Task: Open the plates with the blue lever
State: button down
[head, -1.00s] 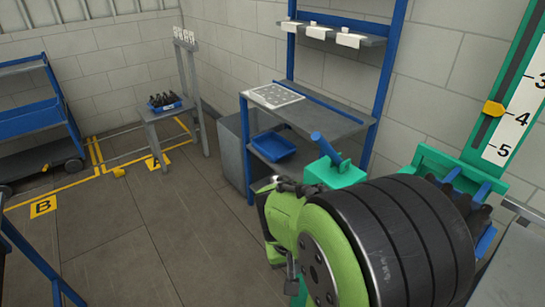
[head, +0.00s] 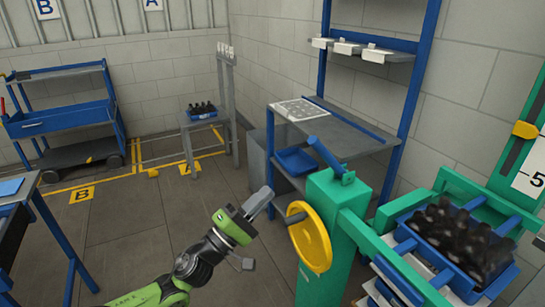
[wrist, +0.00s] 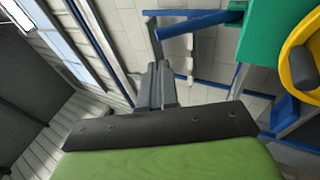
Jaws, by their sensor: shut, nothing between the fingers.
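The blue lever (head: 324,153) sits on top of a green post (head: 330,215) and slants up to the left. It also shows at the top of the wrist view (wrist: 198,23). Green plates (head: 400,268) stand beside a blue crate (head: 462,262) of dark bottles (head: 460,235); I cannot tell whether they touch it. My gripper (head: 262,198) is shut and empty, left of and below the lever and apart from it. In the wrist view its fingers (wrist: 155,80) are together.
A yellow handwheel (head: 310,238) juts from the post, close to the right of my gripper. A grey bench (head: 340,130) with a blue tray (head: 296,160) stands behind. A small stand (head: 205,118) and a blue cart (head: 60,122) are farther back.

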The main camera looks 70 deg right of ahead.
aim_at(309, 143)
jog(key=shift+w+a+r, duration=0.1)
jog(key=shift+w+r, duration=0.1)
jog(key=shift+w, duration=0.1)
jog(key=x, duration=1.4)
jog(key=shift+r, duration=0.15)
